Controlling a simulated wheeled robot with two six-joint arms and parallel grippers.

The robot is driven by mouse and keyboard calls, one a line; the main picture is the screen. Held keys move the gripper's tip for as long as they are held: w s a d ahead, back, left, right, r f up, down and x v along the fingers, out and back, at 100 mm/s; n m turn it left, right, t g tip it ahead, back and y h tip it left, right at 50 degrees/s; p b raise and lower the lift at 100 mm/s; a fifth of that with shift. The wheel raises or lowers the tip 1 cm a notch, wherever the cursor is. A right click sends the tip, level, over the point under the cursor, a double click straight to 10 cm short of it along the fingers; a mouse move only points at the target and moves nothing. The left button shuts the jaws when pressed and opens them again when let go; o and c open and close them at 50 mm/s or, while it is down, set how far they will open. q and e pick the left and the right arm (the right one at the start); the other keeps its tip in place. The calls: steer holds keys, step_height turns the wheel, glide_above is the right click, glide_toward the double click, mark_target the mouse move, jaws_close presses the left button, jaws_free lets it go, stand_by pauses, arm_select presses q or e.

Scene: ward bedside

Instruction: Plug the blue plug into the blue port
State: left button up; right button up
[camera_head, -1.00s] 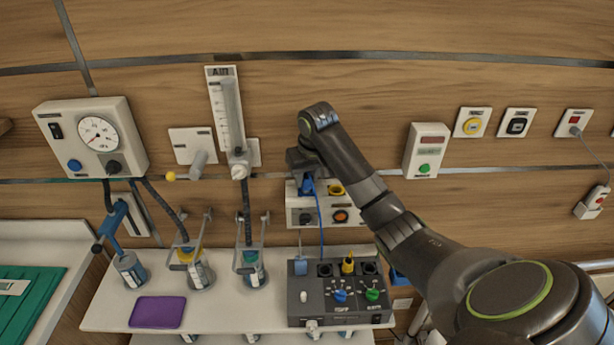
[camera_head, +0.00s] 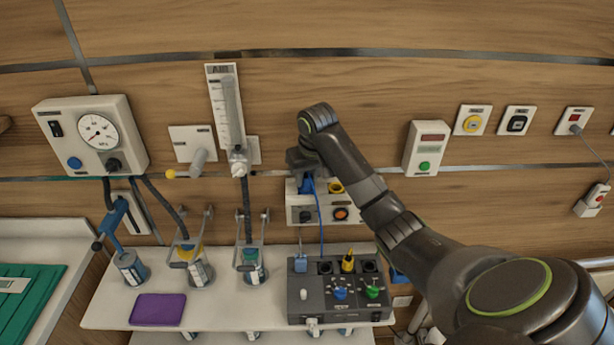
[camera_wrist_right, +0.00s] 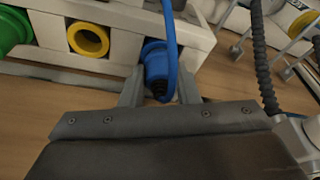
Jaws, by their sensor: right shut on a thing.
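My right gripper (camera_head: 306,172) is shut on the blue plug (camera_head: 308,187) in front of the white port box (camera_head: 325,217). In the right wrist view the blue plug (camera_wrist_right: 157,70) sits between the two grey fingers (camera_wrist_right: 158,88), up against the white box's face (camera_wrist_right: 122,50). A blue ring at its far end meets the box. The blue port is hidden behind the plug, and I cannot tell how deep the plug sits. A blue cable (camera_head: 321,225) hangs from the plug to the grey box. My left gripper is not in view.
A yellow port (camera_wrist_right: 88,40) and a green one (camera_wrist_right: 10,30) are beside the plug. The grey box (camera_head: 332,305) with knobs and connectors stands on the white shelf (camera_head: 230,318).

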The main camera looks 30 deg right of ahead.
steer(key=shift+f, duration=0.1)
stand_by(0.3)
steer(key=o, duration=1)
steer(key=shift+o, duration=0.2)
